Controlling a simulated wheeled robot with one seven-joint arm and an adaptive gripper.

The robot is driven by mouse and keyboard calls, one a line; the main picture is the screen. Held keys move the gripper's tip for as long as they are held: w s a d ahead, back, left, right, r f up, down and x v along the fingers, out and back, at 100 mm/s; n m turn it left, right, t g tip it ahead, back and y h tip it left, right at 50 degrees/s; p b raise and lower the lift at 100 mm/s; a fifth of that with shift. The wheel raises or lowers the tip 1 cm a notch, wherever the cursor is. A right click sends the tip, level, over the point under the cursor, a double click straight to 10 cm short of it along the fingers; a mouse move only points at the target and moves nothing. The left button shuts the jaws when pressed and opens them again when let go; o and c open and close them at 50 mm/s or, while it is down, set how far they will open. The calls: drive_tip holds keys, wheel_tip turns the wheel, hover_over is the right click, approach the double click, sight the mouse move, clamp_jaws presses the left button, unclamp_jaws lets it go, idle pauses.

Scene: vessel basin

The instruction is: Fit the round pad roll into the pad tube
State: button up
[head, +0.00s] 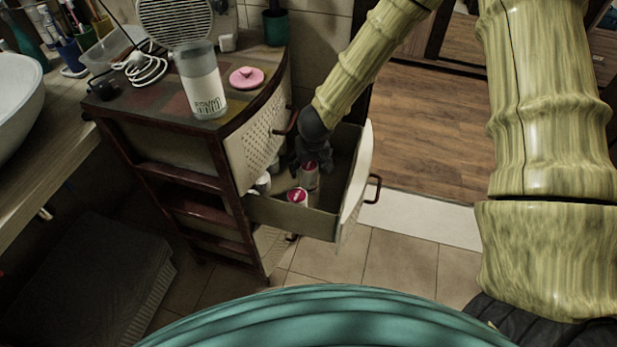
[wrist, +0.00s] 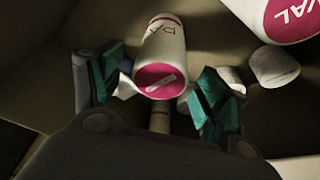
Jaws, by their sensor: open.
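A white roll with a pink end (wrist: 160,55) lies between the fingers of my open gripper (wrist: 158,88) in the wrist view. It is likely the round pad roll; its lettering is only partly readable. My gripper (head: 312,155) reaches down into the open drawer in the head view, dark and partly hidden. The clear pad tube (head: 202,82) stands upright on the cabinet top, with lettering low on its side and its top open. A pink lid (head: 246,77) lies beside it.
Another pink-and-white roll marked "VAL" (wrist: 288,14) lies close by in the drawer (head: 300,218). A small white object (wrist: 274,66) is near it. A round grille-faced mirror or fan (head: 175,18), cables (head: 147,68) and a dark green pot (head: 275,26) share the cabinet top.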

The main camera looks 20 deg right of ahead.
drive_tip(key=shift+x, duration=2.05)
drive_tip(key=c, duration=1.1)
